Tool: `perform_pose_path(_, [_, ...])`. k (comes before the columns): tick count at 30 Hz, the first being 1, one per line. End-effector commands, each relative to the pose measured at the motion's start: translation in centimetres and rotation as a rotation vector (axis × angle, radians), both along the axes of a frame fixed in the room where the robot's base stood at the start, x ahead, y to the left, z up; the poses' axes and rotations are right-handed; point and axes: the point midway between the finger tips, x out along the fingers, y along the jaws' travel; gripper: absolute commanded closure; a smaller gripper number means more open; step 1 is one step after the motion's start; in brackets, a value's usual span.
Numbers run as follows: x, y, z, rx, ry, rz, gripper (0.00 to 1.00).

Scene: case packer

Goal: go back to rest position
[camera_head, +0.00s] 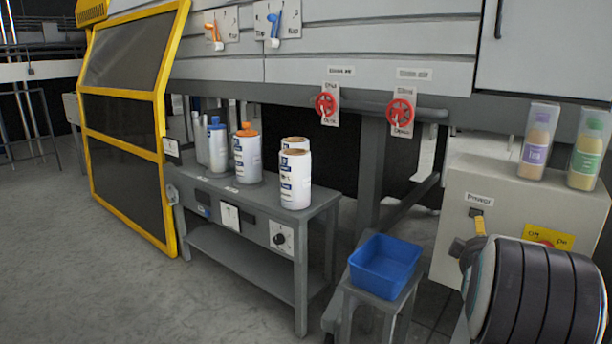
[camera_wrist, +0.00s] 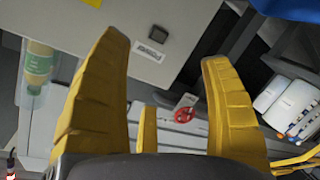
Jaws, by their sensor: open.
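My gripper (camera_wrist: 163,48) shows in the wrist view as two yellow fingers spread wide apart, with nothing between them. Past the fingers lie the grey power box and the machine front, seen turned over. In the head view, a dark ribbed part of my arm fills the lower right corner, in front of the power box (camera_head: 455,190). The fingers cannot be made out clearly there.
A blue bin (camera_head: 385,265) sits on a small stand left of my arm. Bottles with purple (camera_head: 537,140) and green (camera_head: 587,150) labels stand on the power box. Several white canisters stand on a grey bench (camera_head: 265,205). Red valves (camera_head: 400,112) are behind. Floor at left is clear.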

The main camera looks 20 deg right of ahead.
Motion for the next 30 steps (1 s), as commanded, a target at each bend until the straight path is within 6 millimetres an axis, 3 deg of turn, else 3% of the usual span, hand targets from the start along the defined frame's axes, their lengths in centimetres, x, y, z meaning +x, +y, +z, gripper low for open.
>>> perform_pose_path(1, [0.8,2.5,3.1,0.049,0.005,0.034,0.28])
perform_pose_path(8, [1.9,12.6,7.9,0.288,0.064,0.14,0.28])
perform_pose_path(14, [0.3,21.2,11.9,0.479,0.149,0.203,0.28])
perform_pose_path(20, [-3.5,29.0,15.7,0.649,0.264,0.24,0.28])
perform_pose_path(24, [-7.2,33.7,18.3,0.749,0.357,0.247,0.28])
perform_pose_path(30, [-13.0,38.4,21.3,0.855,0.492,0.234,0.28])
